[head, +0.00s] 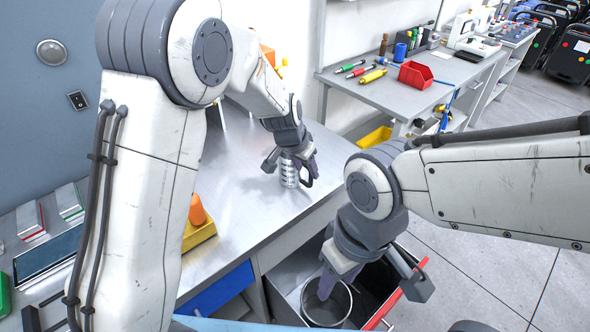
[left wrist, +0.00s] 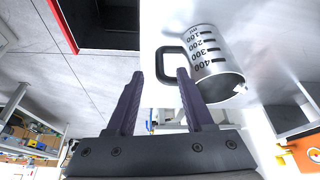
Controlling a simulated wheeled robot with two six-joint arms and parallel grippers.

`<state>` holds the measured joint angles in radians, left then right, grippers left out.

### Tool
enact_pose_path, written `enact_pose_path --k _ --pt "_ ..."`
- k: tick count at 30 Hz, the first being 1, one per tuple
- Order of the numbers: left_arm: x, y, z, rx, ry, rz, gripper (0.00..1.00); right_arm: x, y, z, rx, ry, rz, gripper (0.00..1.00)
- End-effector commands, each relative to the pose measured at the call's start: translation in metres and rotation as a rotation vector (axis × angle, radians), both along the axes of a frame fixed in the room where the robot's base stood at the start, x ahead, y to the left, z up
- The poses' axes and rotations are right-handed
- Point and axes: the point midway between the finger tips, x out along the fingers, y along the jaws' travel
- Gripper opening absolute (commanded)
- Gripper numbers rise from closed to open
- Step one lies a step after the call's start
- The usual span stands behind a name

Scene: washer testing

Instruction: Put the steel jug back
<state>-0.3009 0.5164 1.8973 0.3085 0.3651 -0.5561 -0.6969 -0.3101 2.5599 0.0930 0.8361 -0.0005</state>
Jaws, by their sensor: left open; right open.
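The steel jug (head: 289,174) stands on the metal worktop in the head view, close below my left gripper (head: 292,158). In the left wrist view the jug (left wrist: 212,72) shows black graduation marks from 100 to 400 and a black handle. My left gripper (left wrist: 160,75) is open, its two purple fingers spread, with the handle just ahead of the fingertips. Whether they touch it I cannot tell. My right gripper (head: 345,272) is open above the pulled-out drawer (head: 287,277), close to a round steel container (head: 328,306) inside it. Its fingers partly cover the container.
The drawer's red edge (head: 405,296) juts toward the floor. A side bench (head: 423,97) holds a red bin (head: 416,75) and screwdrivers.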

Motion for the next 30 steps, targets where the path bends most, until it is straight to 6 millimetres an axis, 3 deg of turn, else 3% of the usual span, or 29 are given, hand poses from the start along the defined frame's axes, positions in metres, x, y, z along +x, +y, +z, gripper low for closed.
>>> enact_pose_path --k 13,22,26,30 --pt "0.016 -0.011 -0.049 0.001 0.002 -0.001 0.52 0.000 0.000 0.004 0.000 0.000 0.000 0.49" --pt "0.017 -0.012 -0.052 0.000 0.000 -0.001 0.52 0.000 0.000 0.004 0.000 0.000 0.000 0.49" --pt "0.017 -0.012 -0.052 0.000 0.000 -0.001 0.02 0.000 0.000 0.004 0.000 0.000 0.000 0.49" --pt "0.017 -0.012 -0.052 0.000 0.000 -0.001 0.00 0.000 0.000 0.004 0.000 0.000 0.000 0.49"
